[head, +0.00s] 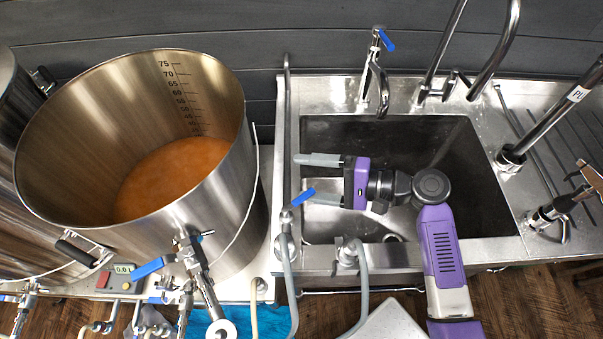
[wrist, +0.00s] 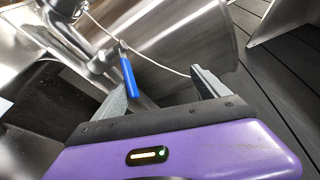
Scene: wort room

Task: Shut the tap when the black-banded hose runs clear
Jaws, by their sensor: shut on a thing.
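A small tap (head: 285,222) with a blue lever (head: 303,197) stands at the sink's left edge. A pale hose (head: 291,290) hangs below it; I make out no black band and cannot see what runs inside. My purple gripper (head: 322,180) reaches left over the sink, its grey fingers spread apart with a wide gap between them. The lever lies at the lower fingertip in the head view. In the wrist view, the blue lever (wrist: 128,76) lies beside the left finger of my gripper (wrist: 160,90); whether both fingers touch it is unclear.
A large steel kettle (head: 225,205) of orange liquid stands left, with its own blue-handled valve (head: 155,266). Another hose (head: 361,290) hangs at the sink front. Faucets (head: 375,75) rise behind the basin. A pipe (head: 545,120) stands right.

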